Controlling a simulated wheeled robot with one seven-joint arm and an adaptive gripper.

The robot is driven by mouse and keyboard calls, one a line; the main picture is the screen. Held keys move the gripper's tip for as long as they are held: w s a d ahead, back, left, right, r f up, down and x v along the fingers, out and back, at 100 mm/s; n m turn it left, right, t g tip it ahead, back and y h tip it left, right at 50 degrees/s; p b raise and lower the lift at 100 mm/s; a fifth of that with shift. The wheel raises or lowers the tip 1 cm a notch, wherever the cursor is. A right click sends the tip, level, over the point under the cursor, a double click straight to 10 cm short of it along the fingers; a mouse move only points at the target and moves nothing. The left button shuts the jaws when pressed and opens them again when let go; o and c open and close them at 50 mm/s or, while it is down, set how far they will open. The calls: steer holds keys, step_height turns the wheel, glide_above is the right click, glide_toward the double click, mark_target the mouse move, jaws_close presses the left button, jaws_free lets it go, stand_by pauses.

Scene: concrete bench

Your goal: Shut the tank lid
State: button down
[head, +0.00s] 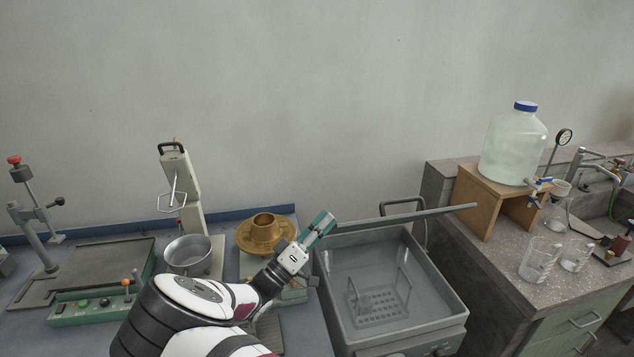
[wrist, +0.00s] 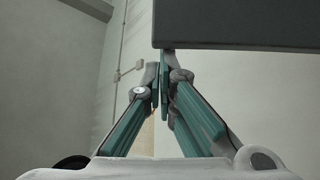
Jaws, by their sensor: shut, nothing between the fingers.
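The grey tank (head: 395,332) stands on the bench at centre right, its basin open to view from above. Its lid (head: 425,214) is raised and shows nearly edge-on as a thin grey strip above the tank's back. A handle (head: 403,203) shows behind the strip. My gripper (head: 325,222) is shut and empty at the lid's left end. In the wrist view, the lid is a dark slab (wrist: 240,25) at the upper right. My shut fingertips (wrist: 163,65) are by its lower left corner; I cannot tell whether they touch it.
A wire rack (head: 380,298) sits inside the tank. A brass flanged part (head: 264,232) and a metal pot (head: 188,254) stand left of my gripper. A wooden stand (head: 492,200) with a large bottle (head: 513,146) and several beakers are on the right counter. Space above the basin is clear.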

steer(key=s+d+f+m+h, duration=0.1)
steer(key=s+f+m, duration=0.1)
steer(key=s+f, duration=0.2)
steer(key=s+d+f+m+g+h+b, duration=0.1)
steer(key=s+f, duration=0.3)
steer(key=f, duration=0.5)
steer(key=shift+s+m+g+h, duration=0.2)
steer(key=shift+m+g+h, duration=0.1)
steer(key=shift+m, duration=0.2)
